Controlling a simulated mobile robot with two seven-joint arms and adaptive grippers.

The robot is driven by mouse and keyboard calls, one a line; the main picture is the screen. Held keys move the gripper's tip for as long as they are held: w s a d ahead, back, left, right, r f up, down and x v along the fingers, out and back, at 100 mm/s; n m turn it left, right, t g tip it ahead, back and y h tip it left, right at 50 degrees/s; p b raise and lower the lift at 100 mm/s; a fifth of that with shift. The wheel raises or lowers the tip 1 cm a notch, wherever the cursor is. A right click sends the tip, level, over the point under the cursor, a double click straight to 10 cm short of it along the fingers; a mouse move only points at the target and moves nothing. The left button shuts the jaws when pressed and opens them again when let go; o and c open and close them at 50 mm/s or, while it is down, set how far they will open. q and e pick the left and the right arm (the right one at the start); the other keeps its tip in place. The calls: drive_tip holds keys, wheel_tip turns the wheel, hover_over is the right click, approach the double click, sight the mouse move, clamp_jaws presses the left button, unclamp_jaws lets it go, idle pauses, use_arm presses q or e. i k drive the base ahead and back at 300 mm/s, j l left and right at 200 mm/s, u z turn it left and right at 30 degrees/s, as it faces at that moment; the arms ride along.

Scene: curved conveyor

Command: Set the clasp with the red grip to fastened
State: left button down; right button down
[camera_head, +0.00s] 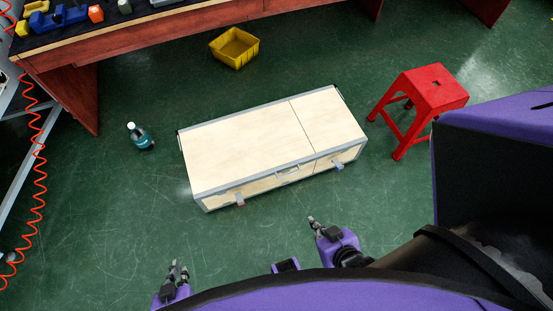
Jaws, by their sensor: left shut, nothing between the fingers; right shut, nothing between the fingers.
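A pale wooden case (240,146) with grey metal edging lies on the green floor with its lid down. On its near side, toward the left, is a clasp with a reddish grip (240,200). A second clasp with a bluish grip (338,165) is toward the right of the same side. Both are too small to tell their exact setting. My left gripper (178,268) is shut and empty, below and left of the red-grip clasp. My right gripper (313,221) is shut and empty, below and right of that clasp. Neither touches the case.
A red stool (436,88) stands right of the case. A workbench (160,17) with tools runs along the back. The floor before the case is clear.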

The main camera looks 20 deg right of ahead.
sight(240, 202)
drive_tip(key=k+l, duration=0.2)
drive_tip(key=l, duration=0.15)
drive_tip(key=k+l, duration=0.2)
drive_tip(key=l, duration=0.15)
drive_tip(key=k+l, duration=0.2)
drive_tip(key=l, duration=0.15)
